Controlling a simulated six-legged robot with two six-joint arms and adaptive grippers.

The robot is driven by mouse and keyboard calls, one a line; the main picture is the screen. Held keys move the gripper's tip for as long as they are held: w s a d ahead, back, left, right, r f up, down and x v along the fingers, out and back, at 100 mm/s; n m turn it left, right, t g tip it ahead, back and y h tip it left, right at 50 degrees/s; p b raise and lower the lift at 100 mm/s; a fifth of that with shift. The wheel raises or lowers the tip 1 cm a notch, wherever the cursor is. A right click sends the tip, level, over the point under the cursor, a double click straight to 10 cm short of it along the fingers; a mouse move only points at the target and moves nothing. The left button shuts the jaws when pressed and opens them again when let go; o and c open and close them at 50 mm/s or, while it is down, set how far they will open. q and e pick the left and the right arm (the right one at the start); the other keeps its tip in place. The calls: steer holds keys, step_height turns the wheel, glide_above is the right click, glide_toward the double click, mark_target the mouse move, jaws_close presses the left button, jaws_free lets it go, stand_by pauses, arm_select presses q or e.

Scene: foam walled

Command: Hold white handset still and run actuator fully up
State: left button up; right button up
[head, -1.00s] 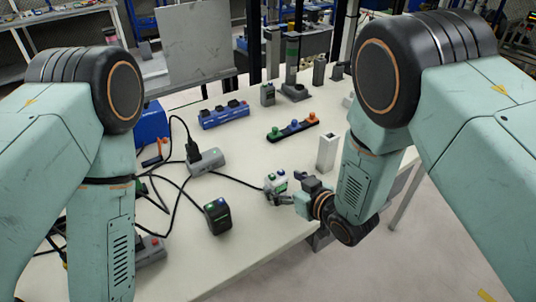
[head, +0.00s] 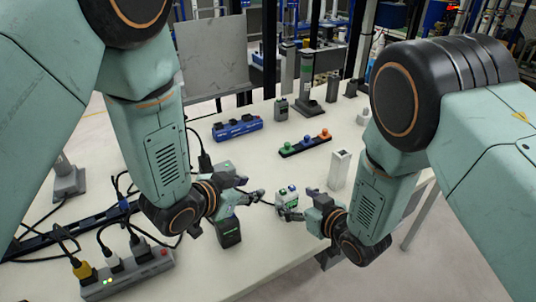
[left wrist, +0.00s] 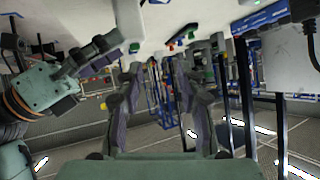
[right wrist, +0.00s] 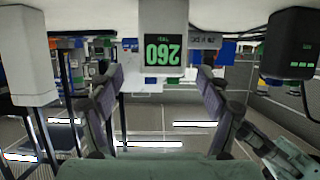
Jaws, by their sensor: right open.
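The white handset (head: 288,197), with green and blue buttons on top, stands near the table's front edge. In the right wrist view its display (right wrist: 163,52) shows upside down and reads 260. My right gripper (head: 306,207) is open, just right of the handset. In its wrist view the handset lies beyond the spread fingers (right wrist: 157,88). My left gripper (head: 256,193) is open and empty, left of the handset; its fingers (left wrist: 160,72) are apart in the left wrist view. A pale square column (head: 340,168), possibly the actuator, stands behind my right gripper.
A black device (head: 228,232) stands below my left gripper. A strip with green, blue and orange knobs (head: 305,145) and a blue block (head: 237,129) lie further back. A power strip (head: 128,272) and cables crowd the left. The front middle of the table is clear.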

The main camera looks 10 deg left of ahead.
mark_target(279, 190)
steer(key=shift+a, duration=0.3)
steer(key=shift+d, duration=0.2)
arm_select(q)
steer(key=w+a+f+n+g+y, duration=0.2)
steer(key=w+a+n+g+y, duration=0.35)
steer(key=n, duration=0.95)
arm_select(e)
steer(key=shift+a, duration=0.15)
steer(key=shift+w+a+f, duration=0.2)
steer(key=shift+w, duration=0.25)
arm_select(q)
steer(key=d+r+n+g+h, duration=0.3)
steer(key=d+r+n+g, duration=0.1)
steer(key=d+r+n, duration=0.3)
steer(key=shift+d+r+n+h, duration=0.35)
steer(key=shift+d+n, duration=0.85)
steer(key=shift+n, duration=0.6)
arm_select(e)
steer(key=shift+x, duration=3.3)
arm_select(q)
steer(key=shift+g, duration=0.25)
arm_select(e)
steer(key=shift+a, duration=0.1)
